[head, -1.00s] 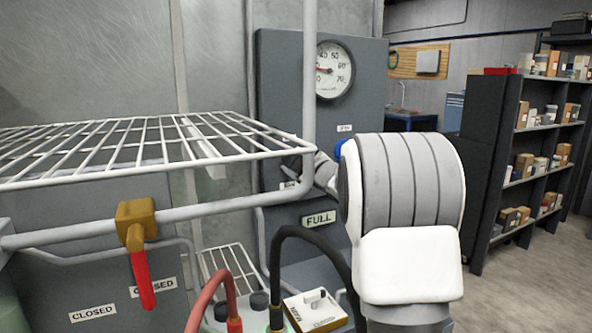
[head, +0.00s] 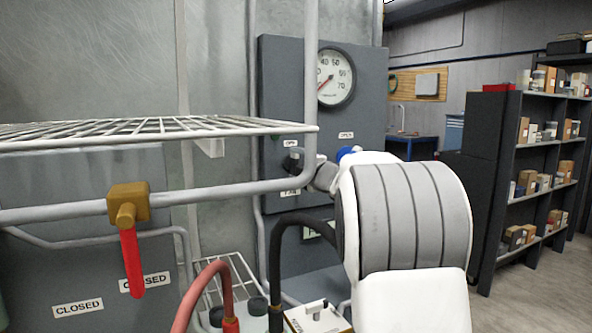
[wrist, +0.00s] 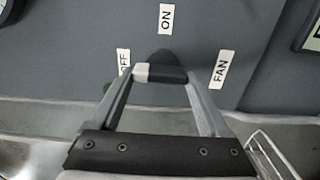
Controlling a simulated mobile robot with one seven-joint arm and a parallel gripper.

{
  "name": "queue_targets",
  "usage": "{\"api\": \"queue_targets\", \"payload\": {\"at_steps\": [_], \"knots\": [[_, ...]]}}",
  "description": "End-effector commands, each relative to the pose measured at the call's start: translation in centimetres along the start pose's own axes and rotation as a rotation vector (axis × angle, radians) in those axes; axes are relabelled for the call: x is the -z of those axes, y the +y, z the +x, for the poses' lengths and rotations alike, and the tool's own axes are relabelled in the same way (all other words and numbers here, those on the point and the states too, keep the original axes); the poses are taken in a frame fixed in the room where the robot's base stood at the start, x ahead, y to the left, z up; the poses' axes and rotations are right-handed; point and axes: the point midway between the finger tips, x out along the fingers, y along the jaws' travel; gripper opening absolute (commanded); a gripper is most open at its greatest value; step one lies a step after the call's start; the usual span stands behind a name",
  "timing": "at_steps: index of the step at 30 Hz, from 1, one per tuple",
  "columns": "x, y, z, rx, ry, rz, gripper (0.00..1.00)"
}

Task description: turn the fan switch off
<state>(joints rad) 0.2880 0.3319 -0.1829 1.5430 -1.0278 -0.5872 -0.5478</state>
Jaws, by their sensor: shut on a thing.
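The fan switch (wrist: 163,58) is a dark knob on the grey panel, with a crossbar that has a pale left end beside the OFF label (wrist: 123,61). The ON label (wrist: 166,18) is above it and the FAN label (wrist: 221,69) is to the right in the wrist view. My gripper (wrist: 160,75) is shut on the switch, a finger at each end of the bar. In the head view the switch (head: 293,160) shows small and dark on the panel, and my arm hides part of the area around it.
A round gauge (head: 336,77) is above the switch. A white pipe (head: 311,80) and wire rack (head: 130,130) stand in front, left of my arm. A red-handled valve (head: 131,255) hangs from the pipe. Shelving (head: 535,185) stands at the right, with open floor before it.

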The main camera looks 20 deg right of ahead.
Motion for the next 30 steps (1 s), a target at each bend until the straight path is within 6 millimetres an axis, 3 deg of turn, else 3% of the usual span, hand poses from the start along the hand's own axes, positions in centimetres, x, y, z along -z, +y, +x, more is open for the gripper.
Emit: {"api": "queue_targets", "payload": {"at_steps": [17,18,21,30], "knots": [[-0.05,-0.09,-0.02,0.002,-0.001,-0.030,0.24],[-0.05,-0.09,-0.01,0.002,-0.001,-0.030,0.87],[-0.04,-0.08,-0.01,0.002,-0.001,-0.029,1.00],[-0.03,0.01,-0.37,0.000,-0.001,-0.028,1.00]]}}
